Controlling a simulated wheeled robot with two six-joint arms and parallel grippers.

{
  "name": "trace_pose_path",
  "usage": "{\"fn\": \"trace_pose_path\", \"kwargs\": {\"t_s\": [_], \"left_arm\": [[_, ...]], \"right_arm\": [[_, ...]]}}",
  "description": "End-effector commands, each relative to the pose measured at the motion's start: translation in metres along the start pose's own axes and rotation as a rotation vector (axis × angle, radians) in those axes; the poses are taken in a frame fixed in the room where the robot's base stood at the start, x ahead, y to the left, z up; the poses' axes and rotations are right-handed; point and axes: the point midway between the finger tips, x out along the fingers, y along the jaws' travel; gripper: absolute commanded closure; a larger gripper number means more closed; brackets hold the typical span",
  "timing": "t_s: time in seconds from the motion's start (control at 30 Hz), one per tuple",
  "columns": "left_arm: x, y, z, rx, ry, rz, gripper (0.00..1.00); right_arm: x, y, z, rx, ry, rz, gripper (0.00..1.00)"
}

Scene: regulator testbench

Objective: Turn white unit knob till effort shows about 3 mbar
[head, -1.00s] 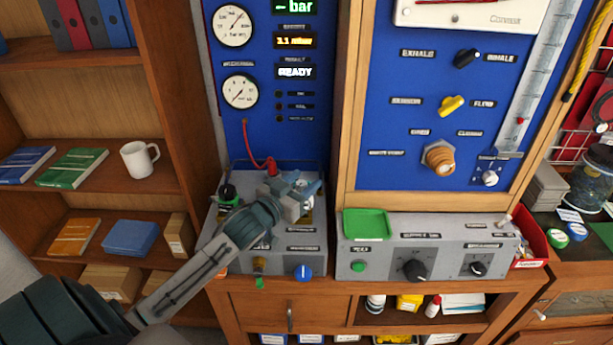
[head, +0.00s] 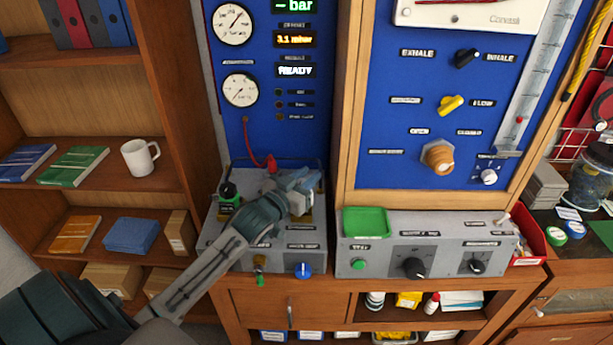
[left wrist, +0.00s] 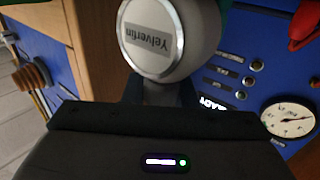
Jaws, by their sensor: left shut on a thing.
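The white unit (left wrist: 155,40) is round with a "Yelverfin" label and fills the top middle of the left wrist view. In the head view it is mostly hidden behind my left gripper (head: 298,190), on the grey bench box. My left gripper is shut on its knob, and the fingers show beside it in the left wrist view. The knob itself is largely hidden. The effort display (head: 295,40) on the blue panel reads 3.1 mbar in orange digits. My right gripper is not in view.
A red hose (head: 268,162) runs close behind my left gripper. A green-capped fitting (head: 228,192) stands to its left and a blue knob (head: 303,270) sits on the box front. A second grey box with a green tray (head: 366,222) is to the right.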

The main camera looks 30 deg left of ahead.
Motion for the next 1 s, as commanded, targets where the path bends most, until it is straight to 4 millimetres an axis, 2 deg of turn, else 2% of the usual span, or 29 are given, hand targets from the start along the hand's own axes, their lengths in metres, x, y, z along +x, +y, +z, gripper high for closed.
{"fn": "trace_pose_path", "kwargs": {"t_s": [0.2, 0.5, 0.87, 0.9, 1.0], "left_arm": [[0.0, -0.001, -0.003, -0.003, -0.003, -0.092, 0.98], [0.0, -0.004, 0.001, 0.0, 0.0, -0.226, 0.98], [-0.001, -0.005, 0.0, 0.0, 0.0, -0.242, 0.98], [-0.001, -0.005, 0.0, 0.0, 0.0, -0.242, 0.71], [-0.001, -0.005, 0.0, 0.0, 0.0, -0.242, 0.53]], "right_arm": [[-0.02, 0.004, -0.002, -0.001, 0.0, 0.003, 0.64], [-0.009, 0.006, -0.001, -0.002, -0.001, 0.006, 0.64], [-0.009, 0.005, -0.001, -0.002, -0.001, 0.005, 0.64], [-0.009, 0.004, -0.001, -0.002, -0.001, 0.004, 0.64], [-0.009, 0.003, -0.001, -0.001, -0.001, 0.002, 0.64]]}}
